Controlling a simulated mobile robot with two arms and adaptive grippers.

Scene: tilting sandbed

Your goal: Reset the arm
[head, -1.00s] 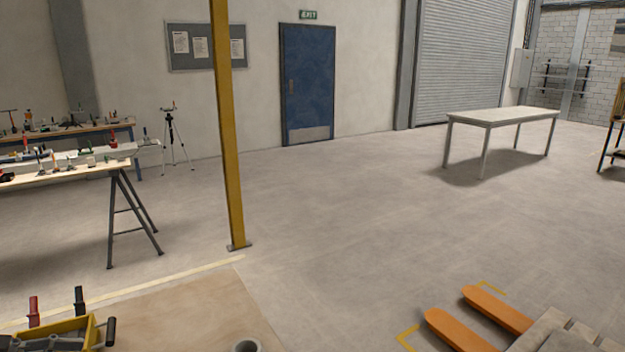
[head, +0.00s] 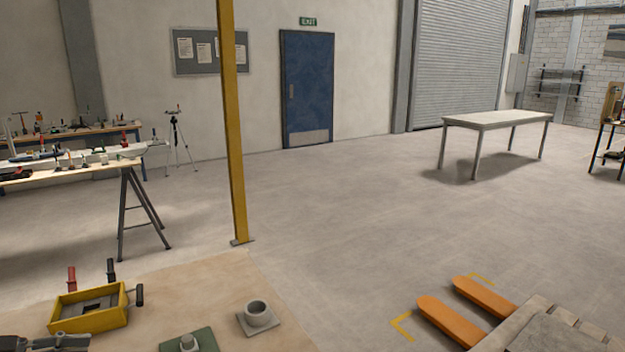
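A dark grey part at the bottom left corner of the head view looks like my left gripper (head: 48,342). It is cut off by the frame edge, and I cannot tell whether it is open or shut. It lies just in front of a yellow open box (head: 108,317), with a red handle (head: 71,279) and a black handle (head: 111,271) standing up behind it. A black knob (head: 140,295) sticks out on the box's right side. My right gripper is not in view. Nothing in view is clearly the arm that the task names.
The near tan tabletop (head: 210,283) also bears a grey ring-shaped socket (head: 257,310) and a green plate (head: 203,341) with a grey knob. A yellow post (head: 232,130) stands behind. Orange forks (head: 450,322) and a pallet (head: 535,325) lie right. The middle floor is clear.

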